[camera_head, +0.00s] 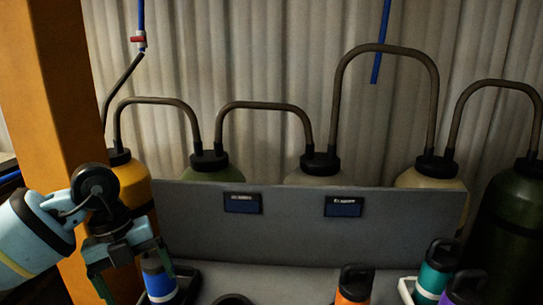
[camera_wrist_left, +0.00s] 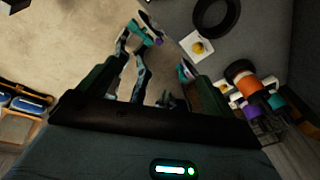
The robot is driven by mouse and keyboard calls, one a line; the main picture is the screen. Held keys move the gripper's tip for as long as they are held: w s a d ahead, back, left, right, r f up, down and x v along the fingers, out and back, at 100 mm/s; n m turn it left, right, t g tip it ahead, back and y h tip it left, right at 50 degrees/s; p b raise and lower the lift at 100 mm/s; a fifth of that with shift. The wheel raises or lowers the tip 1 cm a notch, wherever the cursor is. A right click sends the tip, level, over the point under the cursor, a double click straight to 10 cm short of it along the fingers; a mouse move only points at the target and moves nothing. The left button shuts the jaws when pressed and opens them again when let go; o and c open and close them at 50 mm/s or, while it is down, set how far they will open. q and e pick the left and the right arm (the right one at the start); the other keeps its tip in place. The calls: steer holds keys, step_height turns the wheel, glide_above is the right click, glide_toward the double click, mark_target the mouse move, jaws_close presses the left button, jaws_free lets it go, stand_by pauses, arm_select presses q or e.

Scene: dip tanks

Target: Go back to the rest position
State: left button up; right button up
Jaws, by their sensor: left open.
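My left gripper (camera_head: 132,277) is at the lower left of the head view, on my pale blue arm, pointing down. Its fingers are spread, and I see nothing held between them. A blue bottle (camera_head: 158,280) with a dark cap stands in a dark tray (camera_head: 187,284) just right of the gripper; whether they touch I cannot tell. In the left wrist view the open fingers of the gripper (camera_wrist_left: 155,65) show with floor between them. My right gripper is not clearly seen in either view.
An orange bottle (camera_head: 354,285), a teal bottle (camera_head: 436,270) and a purple bottle (camera_head: 464,290) stand at the front right. A black ring (camera_head: 233,299) lies near the middle. A grey panel (camera_head: 300,235) stands before several hosed tanks. An orange post (camera_head: 55,110) rises behind my left arm.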

arm_select(q)
steer(key=s+d+f+n+t+h, duration=0.1)
steer(key=s+d+f+n+h, duration=0.2)
steer(key=d+h, duration=0.65)
steer(key=s+d+f+t+h, duration=0.2)
steer(key=s+d+h, duration=0.3)
steer(key=d+h, duration=0.5)
steer(key=s+a+f+n+t+y+p, duration=0.1)
steer(key=a+f+n+t+y, duration=0.3)
steer(key=f+n+t+y, duration=0.5)
steer(key=s+a+f+n+t+y, duration=0.1)
steer(key=a+f+n+t+y, duration=0.5)
steer(key=n, duration=0.5)
steer(key=s+a+f+n+g+y, duration=0.2)
steer(key=s+f+g, duration=0.2)
steer(key=s+f, duration=0.4)
steer(key=s+a+f+n+g+y, duration=0.2)
steer(key=s+a+f+g+y, duration=0.1)
steer(key=s+f, duration=0.6)
steer(key=s+g, duration=0.1)
steer(key=s, duration=0.1)
steer(key=shift+s+a+f+n, duration=0.2)
steer(key=shift+s+f+n, duration=0.1)
steer(key=shift+s+n, duration=0.1)
arm_select(e)
steer(key=shift+w+d+r+t, duration=0.15)
steer(key=shift+w+r, duration=0.4)
steer(key=shift+w+d+r+t, duration=0.15)
steer(key=shift+w+r, duration=0.35)
